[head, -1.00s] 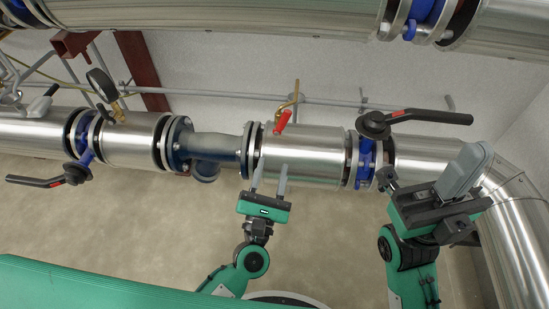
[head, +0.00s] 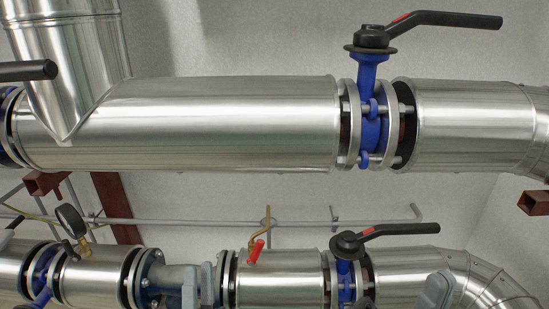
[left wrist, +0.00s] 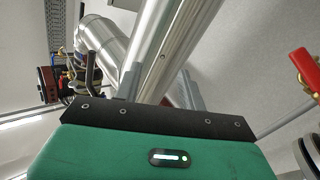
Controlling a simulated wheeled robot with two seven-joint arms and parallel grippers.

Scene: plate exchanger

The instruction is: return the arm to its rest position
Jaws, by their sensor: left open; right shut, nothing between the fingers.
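My left gripper (head: 213,273) shows at the bottom of the head view only as two grey fingers, standing apart in front of the lower pipe beside the red-handled small valve (head: 256,251). In the left wrist view, its fingers (left wrist: 160,80) are apart with nothing between them, and pipe shows beyond. My right gripper (head: 436,292) shows only as grey fingertips, shut and empty, at the bottom right in front of the lower pipe. Both arms are otherwise below the head picture.
A large upper pipe (head: 220,125) crosses the head view, with a black-handled valve (head: 372,38). The lower pipe (head: 285,280) carries another black-handled valve (head: 350,240) and a pressure gauge (head: 72,220). A red handle (left wrist: 303,65) shows close at the right in the left wrist view.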

